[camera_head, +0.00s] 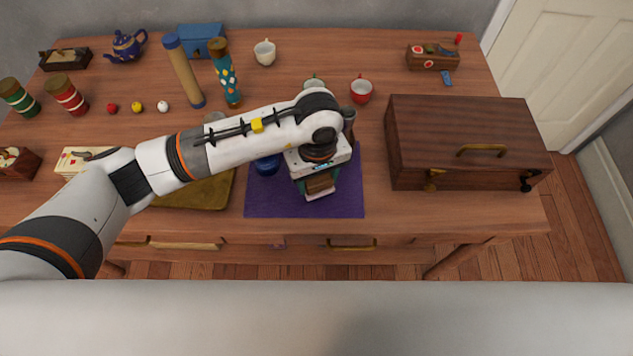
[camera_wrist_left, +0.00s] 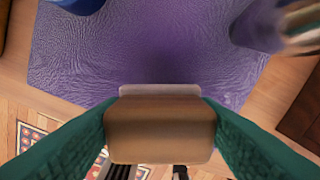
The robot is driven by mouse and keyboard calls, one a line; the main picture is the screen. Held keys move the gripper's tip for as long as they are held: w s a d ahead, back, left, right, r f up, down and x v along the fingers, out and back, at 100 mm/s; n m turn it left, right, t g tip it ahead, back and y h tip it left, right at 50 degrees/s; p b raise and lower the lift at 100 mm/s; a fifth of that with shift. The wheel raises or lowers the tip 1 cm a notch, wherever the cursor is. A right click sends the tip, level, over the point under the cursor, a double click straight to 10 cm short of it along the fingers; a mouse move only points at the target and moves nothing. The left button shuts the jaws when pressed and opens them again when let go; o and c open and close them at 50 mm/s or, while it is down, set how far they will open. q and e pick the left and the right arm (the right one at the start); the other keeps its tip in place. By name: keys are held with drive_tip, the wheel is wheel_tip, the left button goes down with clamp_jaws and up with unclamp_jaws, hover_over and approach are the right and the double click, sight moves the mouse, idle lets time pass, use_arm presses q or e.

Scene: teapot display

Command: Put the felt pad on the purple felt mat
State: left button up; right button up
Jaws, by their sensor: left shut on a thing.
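The purple felt mat (camera_head: 345,197) lies near the front edge of the table, and it fills much of the left wrist view (camera_wrist_left: 150,45). My left gripper (camera_head: 320,184) is over the mat, pointing down. Its green fingers are shut on a brown block with a pale far edge, which I take to be the felt pad (camera_wrist_left: 160,130); it also shows in the head view (camera_head: 319,186). I cannot tell whether the pad touches the mat. My wrist hides part of the mat. My right gripper is not in view.
A dark blue vessel (camera_head: 267,166) stands at the mat's left side. A dark cylinder (camera_head: 348,117) is just behind my wrist. A large wooden box (camera_head: 465,140) stands to the right, and an olive mat (camera_head: 205,193) lies to the left. The mat's front right is clear.

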sight(317, 187)
use_arm(q)
wheel_tip(317, 187, down, 3)
drive_tip(key=shift+f, duration=0.15)
drive_tip(key=shift+f, duration=0.2)
drive_tip(key=o, duration=1)
drive_tip(key=shift+r, duration=0.1)
